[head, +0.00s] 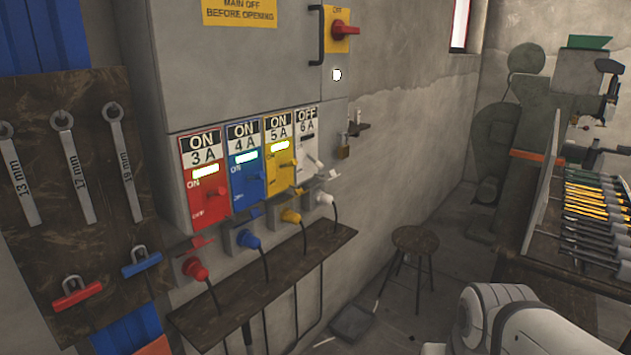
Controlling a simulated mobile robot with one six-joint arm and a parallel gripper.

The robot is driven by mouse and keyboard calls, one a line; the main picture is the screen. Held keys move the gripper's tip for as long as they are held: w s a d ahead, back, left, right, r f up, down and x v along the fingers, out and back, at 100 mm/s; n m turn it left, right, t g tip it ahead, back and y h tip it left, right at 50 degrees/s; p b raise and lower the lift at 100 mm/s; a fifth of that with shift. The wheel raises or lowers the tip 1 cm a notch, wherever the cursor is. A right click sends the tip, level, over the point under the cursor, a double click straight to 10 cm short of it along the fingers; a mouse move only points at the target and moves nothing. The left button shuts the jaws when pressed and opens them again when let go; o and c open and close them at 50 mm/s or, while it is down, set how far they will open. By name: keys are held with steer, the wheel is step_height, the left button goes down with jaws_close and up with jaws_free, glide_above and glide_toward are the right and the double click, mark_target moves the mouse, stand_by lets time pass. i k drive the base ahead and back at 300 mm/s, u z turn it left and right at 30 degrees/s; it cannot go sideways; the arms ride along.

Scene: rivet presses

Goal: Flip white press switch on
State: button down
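The white press switch panel (307,138) is the rightmost in a row of coloured panels below a grey electrical cabinet (240,75). Its label reads "OFF 6 A", and its small white lever (315,162) sits low on the panel. The red (204,180), blue (246,160) and yellow (280,155) panels beside it read "ON" and show lit windows. A white plug (324,198) sits below the white panel. My white arm shows at the bottom right, well apart from the panels. My gripper is out of the picture.
A narrow dark shelf (270,275) juts out under the plugs, with cables hanging over it. A round stool (414,240) stands on the floor. A tool bench (545,270) is at right.

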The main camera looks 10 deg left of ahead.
mark_target(318, 164)
steer(key=u, duration=0.15)
steer(key=i, duration=1)
steer(key=u, duration=0.05)
